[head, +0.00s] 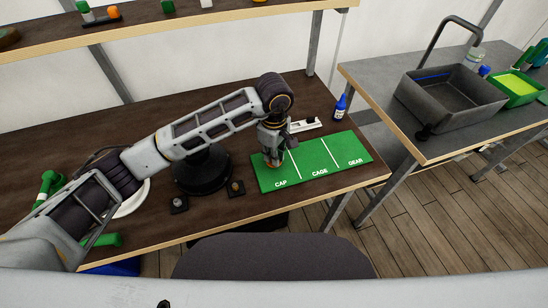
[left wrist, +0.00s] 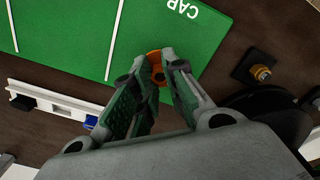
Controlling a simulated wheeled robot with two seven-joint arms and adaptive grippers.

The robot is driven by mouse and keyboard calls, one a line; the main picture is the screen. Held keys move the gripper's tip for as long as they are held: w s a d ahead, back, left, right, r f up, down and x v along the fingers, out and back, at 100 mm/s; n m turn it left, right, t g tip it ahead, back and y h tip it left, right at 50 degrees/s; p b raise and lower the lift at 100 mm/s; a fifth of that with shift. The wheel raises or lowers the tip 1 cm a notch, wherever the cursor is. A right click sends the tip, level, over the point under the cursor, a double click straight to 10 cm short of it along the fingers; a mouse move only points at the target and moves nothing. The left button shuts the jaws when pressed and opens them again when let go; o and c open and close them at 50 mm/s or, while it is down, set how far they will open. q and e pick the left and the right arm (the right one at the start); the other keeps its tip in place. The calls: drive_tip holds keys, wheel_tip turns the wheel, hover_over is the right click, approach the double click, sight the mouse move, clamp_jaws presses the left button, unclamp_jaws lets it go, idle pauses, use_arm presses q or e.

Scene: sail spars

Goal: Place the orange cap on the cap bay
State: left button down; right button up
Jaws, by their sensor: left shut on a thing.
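The green mat (head: 322,168) lies on the dark table, split by white lines into bays marked CAP, CAGE and GEAR. The cap bay (head: 276,177) is at its left end; in the left wrist view it shows as the bay (left wrist: 160,20) with the upside-down word CAP. My left gripper (head: 272,160) points down over this bay, towards its back part. In the left wrist view, the left gripper (left wrist: 157,78) is shut on the orange cap (left wrist: 154,58), which is partly hidden by the fingers. I cannot tell if the cap touches the mat. My right gripper is not in view.
A blue bottle (head: 341,107) and a white rail-like part (head: 304,125) stand behind the mat. A dark block with a brass piece (head: 236,188) sits left of it.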

use_arm(q)
wheel_tip(320, 180, down, 2)
drive_tip(key=shift+f, duration=0.15)
idle(0.5)
drive_tip(key=c, duration=1.5)
unclamp_jaws()
drive_tip(key=shift+o, duration=0.2)
drive_tip(key=shift+r, duration=0.2)
